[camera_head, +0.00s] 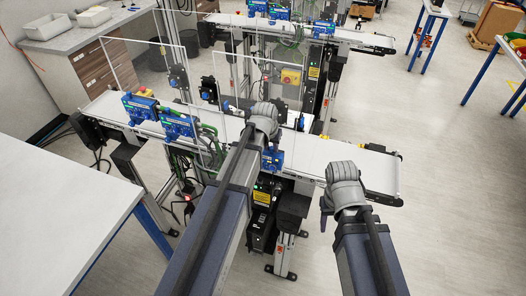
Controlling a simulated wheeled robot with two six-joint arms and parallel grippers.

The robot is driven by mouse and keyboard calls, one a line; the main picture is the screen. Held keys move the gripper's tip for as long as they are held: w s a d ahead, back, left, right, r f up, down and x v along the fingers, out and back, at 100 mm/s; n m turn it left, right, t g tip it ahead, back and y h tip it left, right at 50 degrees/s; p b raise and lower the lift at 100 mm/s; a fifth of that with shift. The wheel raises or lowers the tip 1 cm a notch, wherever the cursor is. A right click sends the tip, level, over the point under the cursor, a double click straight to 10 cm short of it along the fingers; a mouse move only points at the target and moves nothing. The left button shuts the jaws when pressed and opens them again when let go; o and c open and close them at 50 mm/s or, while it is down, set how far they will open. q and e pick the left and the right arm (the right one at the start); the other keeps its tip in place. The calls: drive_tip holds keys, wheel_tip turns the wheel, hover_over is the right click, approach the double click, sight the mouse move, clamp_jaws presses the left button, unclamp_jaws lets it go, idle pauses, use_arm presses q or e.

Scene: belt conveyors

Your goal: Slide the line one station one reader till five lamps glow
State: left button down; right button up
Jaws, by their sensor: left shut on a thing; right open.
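The line one belt conveyor (325,158) runs from the left to the right with a white belt. Two blue devices (139,107) (178,126) are mounted along its near side at the left. A third blue device, a reader by its look (273,159), is at the near edge below my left gripper (270,140). My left gripper is shut on this reader; its fingertips are mostly hidden. My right gripper (325,210) is open and empty, in front of the belt's right part. I cannot make out any lit lamps on the readers.
A second conveyor (300,28) with blue devices stands behind. Clear panels (240,80) rise over the near belt. A white table (60,205) is at the lower left. A counter with grey bins (48,27) is at the upper left.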

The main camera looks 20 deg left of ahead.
use_arm(q)
drive_tip(key=shift+w+r+p, duration=0.1)
drive_tip(key=shift+r+p, duration=0.65)
drive_tip(key=shift+r, duration=0.05)
idle(2.2)
drive_tip(key=c, duration=0.6)
unclamp_jaws()
drive_tip(key=p+v, duration=0.7)
drive_tip(key=v, duration=0.1)
drive_tip(key=shift+f, duration=0.2)
